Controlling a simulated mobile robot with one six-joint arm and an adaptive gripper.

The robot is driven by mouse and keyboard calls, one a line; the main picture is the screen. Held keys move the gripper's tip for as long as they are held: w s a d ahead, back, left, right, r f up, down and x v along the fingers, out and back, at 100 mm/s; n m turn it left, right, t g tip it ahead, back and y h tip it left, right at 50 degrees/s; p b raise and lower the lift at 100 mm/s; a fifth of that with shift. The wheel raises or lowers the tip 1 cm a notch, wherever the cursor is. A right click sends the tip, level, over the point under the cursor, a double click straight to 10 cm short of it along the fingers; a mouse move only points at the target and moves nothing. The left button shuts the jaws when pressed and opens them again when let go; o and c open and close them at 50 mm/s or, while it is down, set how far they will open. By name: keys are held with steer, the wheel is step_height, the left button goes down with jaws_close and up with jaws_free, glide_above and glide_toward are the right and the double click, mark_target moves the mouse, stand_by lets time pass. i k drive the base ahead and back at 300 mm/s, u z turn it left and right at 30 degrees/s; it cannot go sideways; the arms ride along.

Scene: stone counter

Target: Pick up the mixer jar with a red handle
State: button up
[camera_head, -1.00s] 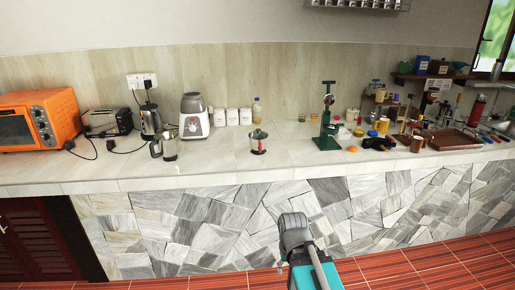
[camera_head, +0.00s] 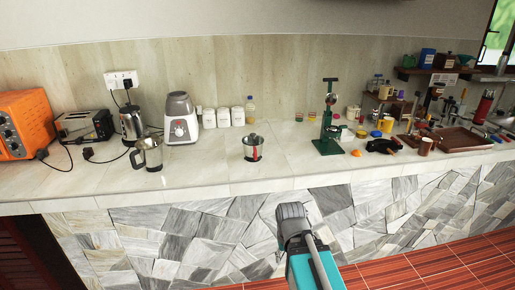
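The mixer jar with a red handle (camera_head: 253,148) stands upright on the stone counter, near the middle of the head view. It is a small, metallic jar with a dark lid, and its red handle faces the front. Nothing touches it. Part of my arm, grey and teal, shows at the bottom centre, in front of the counter and below the jar. My gripper and its fingers are not visible.
A metal jug (camera_head: 151,154) and a white blender base (camera_head: 181,120) stand left of the jar. A green press (camera_head: 329,128) stands to its right. White canisters (camera_head: 238,116) line the wall behind. The counter (camera_head: 215,172) directly in front of the jar is clear.

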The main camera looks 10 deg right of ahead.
mark_target(254, 151)
steer(key=i, duration=0.9)
steer(key=u, duration=0.05)
